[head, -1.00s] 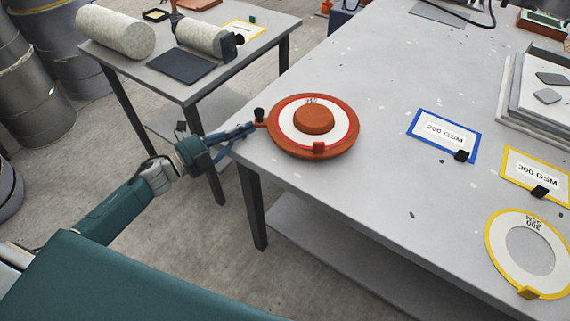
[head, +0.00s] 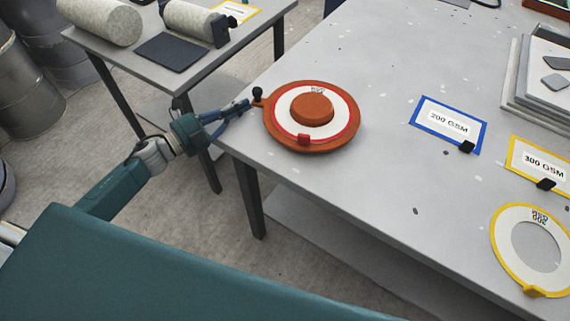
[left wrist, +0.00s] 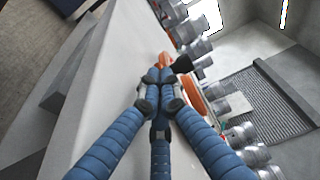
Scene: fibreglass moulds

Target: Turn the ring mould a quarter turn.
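The ring mould (head: 287,98) is a round orange-red disc with a raised orange hub, a white ring edged in red and a red tab at its near side. It lies flat near the left corner of the large grey table. A short lug with a black knob (head: 257,92) sticks out on its left. My left gripper (head: 248,104) is at this lug, coming from the left beyond the table edge. In the left wrist view its blue fingers (left wrist: 159,76) converge closely at the orange lug, beside the black knob (left wrist: 183,64). My right gripper is out of view.
A blue-framed 200 GSM card (head: 430,110), a yellow-framed 300 GSM card (head: 521,156) and a yellow ring (head: 499,250) lie to the right. Stacked trays (head: 513,95) stand beyond. A smaller table (head: 262,20) with rolls is at the back left. The table around the mould is clear.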

